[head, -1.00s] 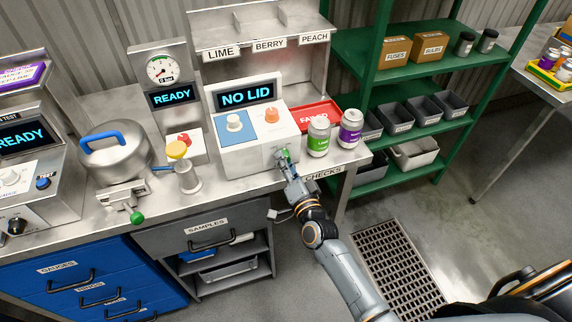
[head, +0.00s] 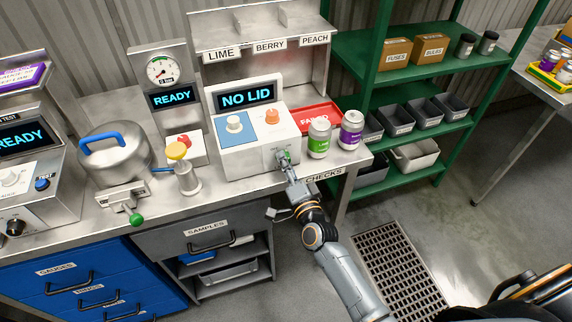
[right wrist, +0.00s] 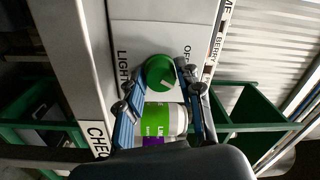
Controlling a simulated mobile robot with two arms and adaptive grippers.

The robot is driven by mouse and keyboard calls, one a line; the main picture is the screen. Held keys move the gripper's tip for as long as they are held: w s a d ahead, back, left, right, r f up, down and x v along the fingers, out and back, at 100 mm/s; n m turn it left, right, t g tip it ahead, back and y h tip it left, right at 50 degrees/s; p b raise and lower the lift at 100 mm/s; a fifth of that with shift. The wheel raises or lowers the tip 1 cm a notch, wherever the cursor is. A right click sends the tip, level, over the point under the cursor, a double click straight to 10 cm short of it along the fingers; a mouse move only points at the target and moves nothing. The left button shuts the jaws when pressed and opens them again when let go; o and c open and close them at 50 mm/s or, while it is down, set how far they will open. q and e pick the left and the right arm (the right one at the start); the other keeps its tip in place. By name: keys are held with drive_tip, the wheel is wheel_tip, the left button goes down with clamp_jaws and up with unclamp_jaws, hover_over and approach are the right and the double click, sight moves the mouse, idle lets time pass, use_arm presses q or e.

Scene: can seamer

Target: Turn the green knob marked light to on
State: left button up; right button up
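The green knob (right wrist: 160,72) sits on the front of the white can seamer panel, between the word LIGHT and a partly hidden OFF in the right wrist view. A pale pointer mark shows on its face. In the head view the knob (head: 287,154) is mostly covered by my gripper. My right gripper (right wrist: 162,70) has one finger on each side of the knob. The fingers are spread, and I cannot tell whether either touches it. In the head view my right gripper (head: 284,158) is at the seamer's front right corner. My left gripper is out of view.
A green-labelled can (head: 319,138) and a purple-labelled can (head: 350,130) stand close to the right of the seamer (head: 258,150). A red tray (head: 312,116) lies behind them. The seamer display reads NO LID.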

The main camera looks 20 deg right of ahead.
drive_tip(key=shift+o, duration=1.1)
drive_tip(key=shift+s, duration=0.15)
drive_tip(key=s, duration=1.1)
drive_tip(key=shift+s+d+f, duration=0.2)
drive_tip(key=shift+s+d, duration=0.1)
drive_tip(key=shift+s, duration=0.05)
